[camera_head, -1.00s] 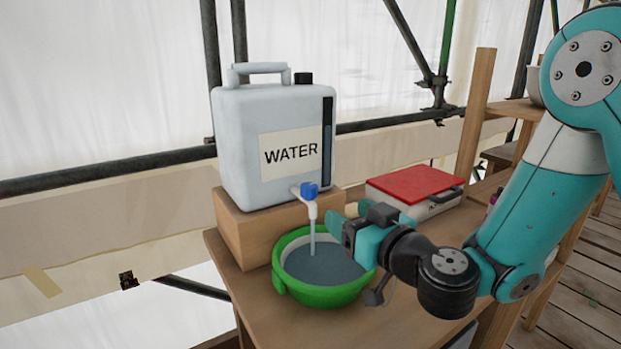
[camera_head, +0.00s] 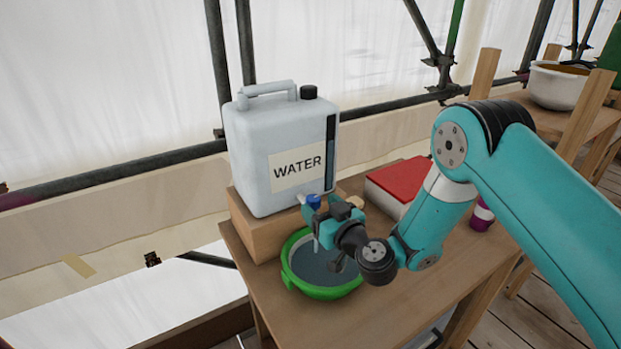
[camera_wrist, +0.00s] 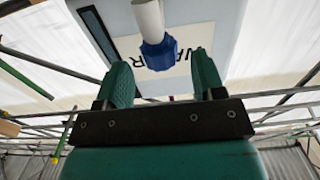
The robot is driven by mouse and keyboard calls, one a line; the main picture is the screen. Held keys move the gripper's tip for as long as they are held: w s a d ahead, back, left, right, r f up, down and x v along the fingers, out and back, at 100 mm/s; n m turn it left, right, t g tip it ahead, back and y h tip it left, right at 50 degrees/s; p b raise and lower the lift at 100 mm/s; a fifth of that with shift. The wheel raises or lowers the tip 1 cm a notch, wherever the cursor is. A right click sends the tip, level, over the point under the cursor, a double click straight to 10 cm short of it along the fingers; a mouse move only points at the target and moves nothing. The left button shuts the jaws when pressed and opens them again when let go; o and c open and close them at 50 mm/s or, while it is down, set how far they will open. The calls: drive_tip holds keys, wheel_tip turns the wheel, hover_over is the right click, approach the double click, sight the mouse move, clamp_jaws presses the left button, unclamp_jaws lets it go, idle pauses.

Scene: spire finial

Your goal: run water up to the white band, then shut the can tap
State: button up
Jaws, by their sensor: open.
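The pale water can (camera_head: 272,150), labelled WATER, has a white spout with a blue tap handle (camera_head: 313,201). Below it, a green bowl (camera_head: 322,292) holds grey-blue water (camera_head: 312,262). A pale stream shows under the spout, partly hidden by my gripper. My gripper (camera_head: 322,213) is beside the tap, above the bowl. In the wrist view my gripper (camera_wrist: 163,75) is open, with the blue tap handle (camera_wrist: 159,54) showing between its fingers; I cannot tell if they touch it. I see no white band inside the bowl.
The can stands on a wooden block (camera_head: 262,237) on the wooden table (camera_head: 395,318). A red-topped pale box (camera_head: 404,187) is behind my arm. A purple-and-white item (camera_head: 482,215) stands at the table's right. Scaffold poles run behind.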

sight(310, 197)
drive_tip(key=p+x, duration=0.3)
drive_tip(key=p, duration=0.1)
drive_tip(key=shift+w+a+r, duration=0.2)
drive_tip(key=shift+a+r, duration=0.05)
drive_tip(key=shift+r, duration=0.05)
drive_tip(key=shift+w+a+f+p, duration=0.2)
drive_tip(key=shift+w+a+p, duration=0.2)
drive_tip(key=shift+w+p, duration=0.3)
drive_tip(key=c, duration=0.9)
drive_tip(key=shift+d, duration=0.25)
drive_tip(key=shift+a, duration=0.2)
drive_tip(key=shift+c, duration=0.2)
drive_tip(key=shift+w+f+b, duration=0.1)
drive_tip(key=shift+f+b, duration=0.1)
drive_tip(key=shift+b, duration=0.6)
